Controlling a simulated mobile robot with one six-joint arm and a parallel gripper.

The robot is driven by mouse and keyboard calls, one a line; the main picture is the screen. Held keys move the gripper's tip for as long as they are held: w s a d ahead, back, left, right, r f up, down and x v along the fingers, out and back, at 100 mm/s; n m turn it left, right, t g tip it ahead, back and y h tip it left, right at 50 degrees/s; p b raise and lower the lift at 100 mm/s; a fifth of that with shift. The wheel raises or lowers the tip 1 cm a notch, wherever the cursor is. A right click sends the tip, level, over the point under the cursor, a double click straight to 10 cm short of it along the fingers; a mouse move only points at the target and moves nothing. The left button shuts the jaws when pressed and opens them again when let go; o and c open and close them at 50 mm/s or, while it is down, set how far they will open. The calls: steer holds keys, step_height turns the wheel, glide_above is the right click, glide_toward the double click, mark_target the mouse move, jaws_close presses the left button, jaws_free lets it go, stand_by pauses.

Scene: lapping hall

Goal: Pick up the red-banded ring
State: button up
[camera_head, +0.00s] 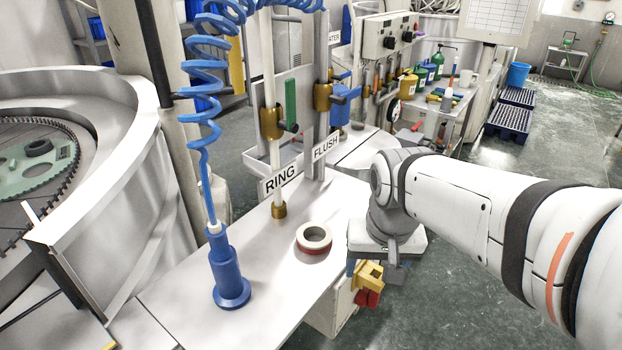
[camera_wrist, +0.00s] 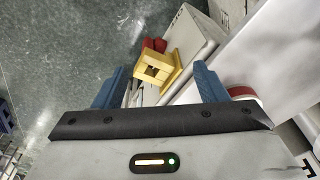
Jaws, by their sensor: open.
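The red-banded ring (camera_head: 314,238) lies flat on the white bench top (camera_head: 265,285), near its right edge. It is pale with a dark red band around its side and an open hole. In the wrist view the ring (camera_wrist: 242,92) is partly hidden behind the right finger. My gripper (camera_head: 374,272) hangs just off the bench's right edge, to the right of the ring. In the wrist view my gripper (camera_wrist: 160,72) has its two blue fingers wide apart. Nothing is held, and the ring is outside the fingers.
A yellow fitting with red parts (camera_wrist: 155,67) on the bench's side shows between the fingers. A blue tool (camera_head: 229,275) with a coiled hose stands left of the ring. Behind it are the RING sign (camera_head: 280,180), FLUSH sign (camera_head: 326,147) and pipes. The front bench top is clear.

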mark_target(314, 231)
steer(key=o, duration=0.5)
steer(key=w+a+r+p, duration=0.1)
steer(key=w+a+r, duration=0.1)
steer(key=a, duration=0.1)
steer(key=w+a+r+m+g+p, duration=0.1)
steer(key=w+a+r, duration=0.2)
steer(key=w+a+r+m, duration=0.1)
steer(key=w+a+r, duration=0.1)
steer(key=w+a, duration=0.1)
steer(key=shift+a+r+g+p, duration=0.3)
steer(key=shift+g+p, duration=0.1)
steer(key=shift+w+a+f+p, duration=0.15)
steer(key=shift+f+p, duration=0.1)
steer(key=shift+f, duration=1.65)
steer(key=shift+w+a+f+p, duration=0.1)
steer(key=shift+f+p, duration=0.15)
steer(key=shift+f, duration=1.6)
